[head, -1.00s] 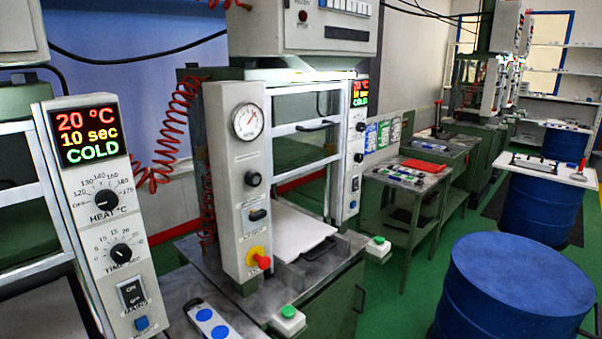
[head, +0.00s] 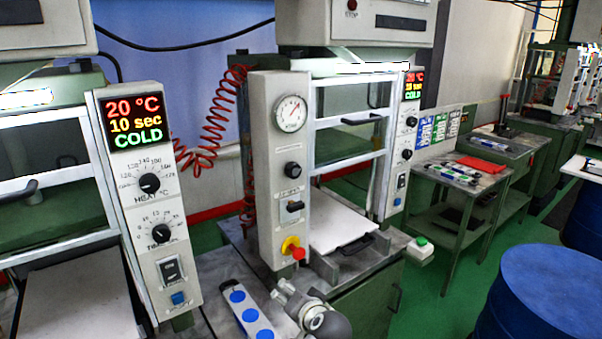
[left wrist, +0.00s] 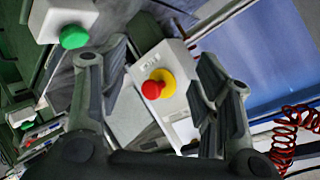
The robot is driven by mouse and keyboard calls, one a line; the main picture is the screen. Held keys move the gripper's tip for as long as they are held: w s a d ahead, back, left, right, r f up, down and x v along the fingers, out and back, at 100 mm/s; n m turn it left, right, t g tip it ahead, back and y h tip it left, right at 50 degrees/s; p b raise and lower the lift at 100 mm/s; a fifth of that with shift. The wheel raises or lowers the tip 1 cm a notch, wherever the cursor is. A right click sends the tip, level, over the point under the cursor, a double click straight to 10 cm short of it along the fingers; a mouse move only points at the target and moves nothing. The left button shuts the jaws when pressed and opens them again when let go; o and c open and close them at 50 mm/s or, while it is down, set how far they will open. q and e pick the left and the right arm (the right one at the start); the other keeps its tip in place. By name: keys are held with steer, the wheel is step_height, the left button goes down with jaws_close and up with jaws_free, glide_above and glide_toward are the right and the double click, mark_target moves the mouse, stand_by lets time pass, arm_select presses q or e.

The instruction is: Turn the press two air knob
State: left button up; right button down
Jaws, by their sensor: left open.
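Press two stands in the middle of the head view. Its grey left column (head: 265,160) carries a round gauge (head: 291,113), a black knob (head: 292,169), a black switch (head: 295,206) and a red knob on a yellow base (head: 292,248). I cannot read which label names the air knob. My left gripper (head: 287,291) is below the red knob, apart from it. In the left wrist view the open, empty fingers (left wrist: 160,65) frame the red-and-yellow knob (left wrist: 156,85) beyond them. My right gripper is not in view.
A nearer press panel (head: 150,200) with dials and a display stands at left. A box with blue buttons (head: 243,308) lies beside my gripper. A white box with a green button (head: 421,241) sits at the right. A red coiled hose (head: 215,120) hangs behind the column.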

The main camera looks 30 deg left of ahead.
arm_select(q)
steer(key=w+r+n+y, duration=0.1)
steer(key=w+r+y, duration=0.2)
steer(key=w+r, duration=0.5)
steer(key=n+y, duration=0.1)
steer(key=y, duration=0.3)
glide_toward(295, 173)
steer(key=shift+t, duration=0.3)
steer(key=p+x, duration=0.4)
steer(key=x, duration=0.4)
steer(key=shift+a+r, duration=0.1)
steer(key=shift+a, duration=0.3)
steer(key=shift+w+a+p, duration=0.2)
steer(key=shift+a+p, duration=0.1)
steer(key=shift+a, duration=0.1)
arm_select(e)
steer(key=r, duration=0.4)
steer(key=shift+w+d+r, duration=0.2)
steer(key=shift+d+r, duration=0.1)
arm_select(q)
steer(key=c, duration=1)
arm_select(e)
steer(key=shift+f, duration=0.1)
